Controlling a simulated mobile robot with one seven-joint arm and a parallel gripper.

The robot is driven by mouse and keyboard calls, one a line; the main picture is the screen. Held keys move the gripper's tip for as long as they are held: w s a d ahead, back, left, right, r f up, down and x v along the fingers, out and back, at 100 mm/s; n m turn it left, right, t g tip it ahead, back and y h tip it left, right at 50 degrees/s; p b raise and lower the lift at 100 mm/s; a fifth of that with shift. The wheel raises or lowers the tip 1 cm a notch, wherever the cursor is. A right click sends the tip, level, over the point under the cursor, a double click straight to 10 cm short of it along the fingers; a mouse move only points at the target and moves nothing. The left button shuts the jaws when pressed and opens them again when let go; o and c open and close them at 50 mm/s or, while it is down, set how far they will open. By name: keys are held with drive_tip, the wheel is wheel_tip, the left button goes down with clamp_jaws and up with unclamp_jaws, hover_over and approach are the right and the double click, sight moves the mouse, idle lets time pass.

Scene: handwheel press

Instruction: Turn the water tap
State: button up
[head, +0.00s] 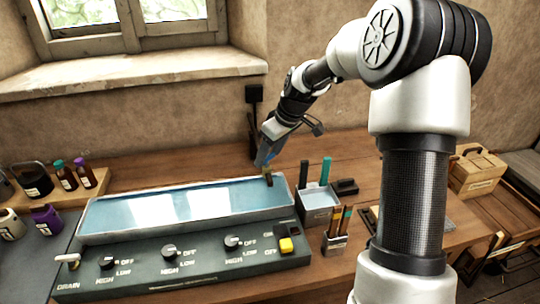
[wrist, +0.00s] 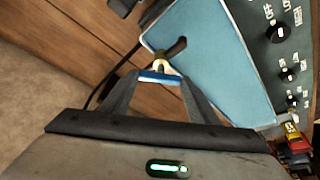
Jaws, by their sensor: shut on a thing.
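The water tap (head: 269,180) stands at the back right corner of a long metal basin (head: 100,208) holding blue water. Its dark spout points over the water, and in the wrist view the tap (wrist: 176,47) shows just beyond my fingertips. My gripper (head: 267,160) comes down on the tap from above and behind. In the wrist view my gripper (wrist: 160,76) is shut on the tap's top, with a blue and white part between the fingertips. The fingers hide some of the handle. Whether water runs from the spout is too small to tell.
A control panel (head: 205,267) with several knobs and a yellow switch (head: 286,245) fronts the basin. A grey box (head: 318,208) with upright tools and a brush holder (head: 335,243) stand right of it. Bottles (head: 65,175) stand at left. The wooden table behind the basin is clear.

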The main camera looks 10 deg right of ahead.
drive_tip(key=m, duration=0.1)
drive_tip(key=m+h+b, duration=0.1)
drive_tip(key=m+t, duration=0.1)
drive_tip(key=m, duration=0.1)
drive_tip(key=shift+s+a+h+b, duration=0.1)
drive_tip(key=shift+a+h+b, duration=0.2)
drive_tip(key=shift+b, duration=0.1)
drive_tip(key=shift+a+m+h+b, duration=0.1)
drive_tip(key=shift+m+h+b, duration=0.35)
drive_tip(key=shift+m, duration=1.25)
drive_tip(key=o, duration=1)
drive_tip(key=shift+o, duration=0.2)
drive_tip(key=p+v, duration=0.1)
drive_tip(key=v, duration=1.6)
drive_tip(key=shift+s+a+r, duration=0.15)
drive_tip(key=shift+s+a, duration=0.05)
